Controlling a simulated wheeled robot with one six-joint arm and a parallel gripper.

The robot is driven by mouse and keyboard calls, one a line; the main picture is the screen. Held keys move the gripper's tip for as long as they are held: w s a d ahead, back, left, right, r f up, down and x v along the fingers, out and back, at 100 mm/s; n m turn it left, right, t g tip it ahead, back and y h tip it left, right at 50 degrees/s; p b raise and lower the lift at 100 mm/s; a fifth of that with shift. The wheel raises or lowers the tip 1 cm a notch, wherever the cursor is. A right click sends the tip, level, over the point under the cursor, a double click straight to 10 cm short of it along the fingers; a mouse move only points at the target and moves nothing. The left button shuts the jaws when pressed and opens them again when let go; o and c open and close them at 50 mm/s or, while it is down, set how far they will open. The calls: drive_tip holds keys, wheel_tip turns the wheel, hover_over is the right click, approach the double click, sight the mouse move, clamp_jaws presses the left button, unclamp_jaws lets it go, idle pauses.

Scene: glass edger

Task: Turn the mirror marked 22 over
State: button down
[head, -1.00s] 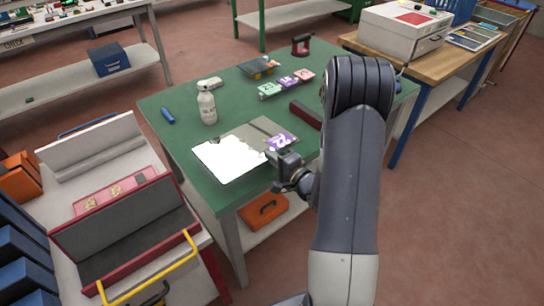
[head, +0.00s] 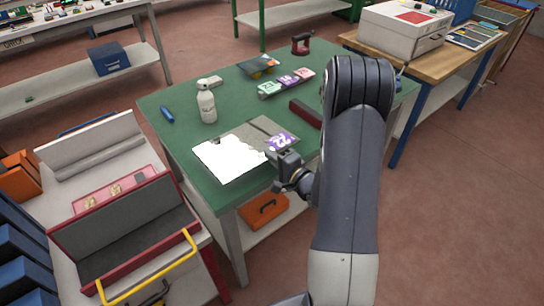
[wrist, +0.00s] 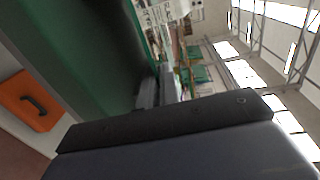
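The mirror with the purple tag (head: 230,160) is at the front of the green table (head: 180,135). Its left part shows a bright white reflection and its right part looks grey. The purple tag (head: 281,142) on its right side appears to read 22. My gripper (head: 284,160) is at the mirror's right front edge, beside the tag. Its fingertips are too small and dark there to show whether they are shut on the edge. In the wrist view a dark bar of my gripper fills the bottom, and I cannot make out the mirror.
A dark red bar (head: 305,114) lies behind right. Coloured tags (head: 287,81) and a red-handled tool (head: 302,44) are farther back. A red-edged rack (head: 120,225) stands front left.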

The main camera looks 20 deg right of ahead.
drive_tip(key=c, duration=1.6)
unclamp_jaws()
drive_tip(key=shift+o, duration=0.2)
drive_tip(key=shift+f, duration=0.1)
drive_tip(key=shift+s, duration=0.1)
drive_tip(key=b+v, duration=0.1)
drive_tip(key=v, duration=0.9)
drive_tip(key=shift+s+d, duration=0.15)
drive_tip(key=shift+s, duration=0.1)
